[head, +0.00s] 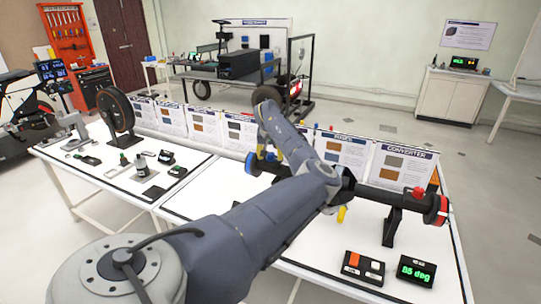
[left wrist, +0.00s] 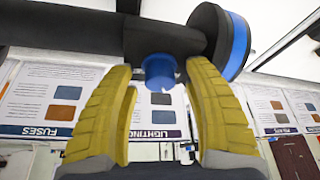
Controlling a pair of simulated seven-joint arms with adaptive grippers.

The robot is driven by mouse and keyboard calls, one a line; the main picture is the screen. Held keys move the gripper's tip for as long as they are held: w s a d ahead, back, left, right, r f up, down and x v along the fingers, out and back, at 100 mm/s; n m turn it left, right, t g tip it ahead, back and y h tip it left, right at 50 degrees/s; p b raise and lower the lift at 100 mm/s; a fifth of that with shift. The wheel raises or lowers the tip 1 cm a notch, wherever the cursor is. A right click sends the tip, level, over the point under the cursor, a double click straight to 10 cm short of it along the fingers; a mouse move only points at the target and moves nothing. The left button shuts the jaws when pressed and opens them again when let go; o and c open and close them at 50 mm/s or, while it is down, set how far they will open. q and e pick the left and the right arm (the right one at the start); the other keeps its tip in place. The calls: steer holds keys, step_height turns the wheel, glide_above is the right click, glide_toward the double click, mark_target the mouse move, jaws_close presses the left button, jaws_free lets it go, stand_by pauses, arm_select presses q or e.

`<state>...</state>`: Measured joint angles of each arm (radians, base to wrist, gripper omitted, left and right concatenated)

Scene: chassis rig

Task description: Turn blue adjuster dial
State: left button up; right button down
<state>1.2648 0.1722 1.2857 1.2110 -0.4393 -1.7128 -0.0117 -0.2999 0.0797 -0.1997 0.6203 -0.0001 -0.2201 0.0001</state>
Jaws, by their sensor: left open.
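A blue adjuster dial (left wrist: 160,72), a short cylinder, sticks out from a dark horizontal tube (left wrist: 165,40) in the left wrist view. My left gripper (left wrist: 161,75) is open, with yellow ridged fingers on either side of the dial. I see gaps between dial and fingers; contact is not visible. In the head view, my left gripper (head: 263,148) is small and partly hidden at the tube's left end, beside a blue-rimmed disc (head: 250,164). The dial is hard to make out there. A display (head: 415,271) reads "05 deg" in green. My right gripper is not in view.
A red knob (head: 419,192) and a red-ringed disc (head: 440,210) are at the tube's right end. A yellow piece (head: 341,214) hangs below the tube. A switch box (head: 362,269) sits beside the display. Placards (head: 400,165) line the table's back edge.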

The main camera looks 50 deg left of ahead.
arm_select(q)
steer(key=shift+c, duration=0.5)
jaws_close()
steer(key=shift+n+g+y, duration=0.6)
steer(key=shift+n, duration=1.4)
steer(key=shift+o, duration=0.5)
jaws_free()
steer(key=shift+r, duration=0.1)
